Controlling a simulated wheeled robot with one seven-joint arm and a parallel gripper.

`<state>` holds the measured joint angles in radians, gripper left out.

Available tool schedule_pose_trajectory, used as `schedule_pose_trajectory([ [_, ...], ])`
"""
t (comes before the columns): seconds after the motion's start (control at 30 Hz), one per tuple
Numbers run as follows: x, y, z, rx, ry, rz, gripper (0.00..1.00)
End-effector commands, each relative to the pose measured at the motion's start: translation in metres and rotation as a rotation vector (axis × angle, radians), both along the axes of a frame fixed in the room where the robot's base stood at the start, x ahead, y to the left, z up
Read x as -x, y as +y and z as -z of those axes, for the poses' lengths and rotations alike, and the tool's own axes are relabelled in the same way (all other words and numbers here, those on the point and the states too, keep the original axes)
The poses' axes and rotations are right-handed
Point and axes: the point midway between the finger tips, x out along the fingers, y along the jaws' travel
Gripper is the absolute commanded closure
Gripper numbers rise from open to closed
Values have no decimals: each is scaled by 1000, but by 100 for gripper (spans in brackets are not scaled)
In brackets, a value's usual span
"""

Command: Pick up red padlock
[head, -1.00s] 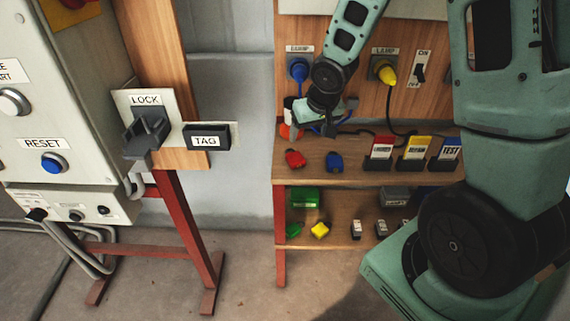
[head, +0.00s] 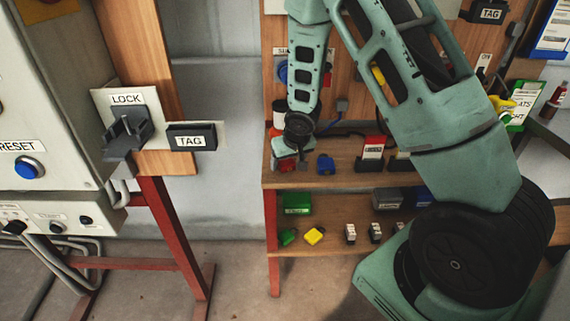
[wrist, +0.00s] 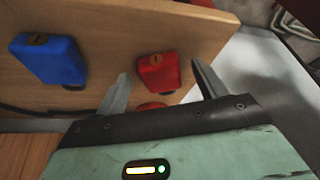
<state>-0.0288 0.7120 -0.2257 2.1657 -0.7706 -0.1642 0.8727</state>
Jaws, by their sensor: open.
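The red padlock (wrist: 158,74) lies on the upper wooden shelf, and in the wrist view it shows between and beyond my open fingers. My gripper (wrist: 160,85) is empty, and I see no contact with the padlock. In the head view the gripper (head: 290,160) hangs low over the left part of that shelf and hides most of the red padlock (head: 287,167). The blue padlock (head: 325,164) lies just to the right, and it also shows at the left in the wrist view (wrist: 50,58).
The upper shelf (head: 345,180) also holds a red-topped card block (head: 373,146). The lower shelf (head: 330,239) holds a green padlock (head: 287,236), a yellow padlock (head: 314,235) and a green box (head: 297,203). A LOCK bracket (head: 127,135) and TAG holder (head: 191,138) stand at left.

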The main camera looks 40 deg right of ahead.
Motion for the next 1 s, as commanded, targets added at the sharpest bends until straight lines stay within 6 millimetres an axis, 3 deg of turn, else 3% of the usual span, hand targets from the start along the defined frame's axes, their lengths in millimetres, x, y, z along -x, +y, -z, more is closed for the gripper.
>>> schedule_pose_trajectory([
  [0.3, -2, -1, 6, 0, 0, 0, 29],
  [0.5, -2, -1, 6, 0, 0, 0, 81],
  [0.57, -2, -1, 6, 0, 0, 0, 85],
  [0.83, -3, -1, 0, -1, -2, 1, 85],
  [1.0, -3, -1, -30, -1, -5, 2, 85],
])
